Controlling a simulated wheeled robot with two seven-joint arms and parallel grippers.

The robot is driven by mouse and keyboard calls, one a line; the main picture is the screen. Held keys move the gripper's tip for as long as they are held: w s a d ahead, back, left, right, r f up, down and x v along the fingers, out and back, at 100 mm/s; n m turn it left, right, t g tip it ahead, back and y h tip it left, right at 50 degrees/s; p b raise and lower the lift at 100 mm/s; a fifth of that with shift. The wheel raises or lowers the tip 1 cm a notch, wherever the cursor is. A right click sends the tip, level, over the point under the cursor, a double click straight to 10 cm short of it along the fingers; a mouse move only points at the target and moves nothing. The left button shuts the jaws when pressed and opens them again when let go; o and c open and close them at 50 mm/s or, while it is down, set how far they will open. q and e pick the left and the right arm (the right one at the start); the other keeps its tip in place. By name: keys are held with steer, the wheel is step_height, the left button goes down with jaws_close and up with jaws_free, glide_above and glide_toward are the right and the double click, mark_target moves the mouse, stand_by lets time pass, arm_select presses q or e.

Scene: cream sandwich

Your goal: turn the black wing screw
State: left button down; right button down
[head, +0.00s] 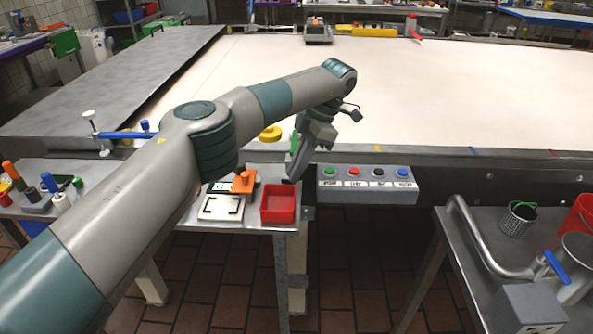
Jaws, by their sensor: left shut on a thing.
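My left arm comes in from the left and reaches across the small steel side table (262,222). My left gripper (291,177) points down at the front edge of the large white belt, just behind the red bin. Its fingers are together, shut on a small dark thing at their tips, which fits the black wing screw. The screw is mostly hidden by the fingers, and its wings and angle are too small to tell. My right gripper is not in view.
A red bin (278,204), a white scale (221,207) and an orange block (243,183) sit close by on the side table. A button box (367,184) is right of the gripper. The white belt (430,90) is mostly clear.

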arm_select(q)
steer(key=shift+w+n+g, duration=0.1)
steer(key=shift+n+g, duration=0.2)
steer(key=shift+n, duration=0.5)
steer(key=shift+a, duration=0.1)
steer(key=c, duration=1.9)
jaws_free()
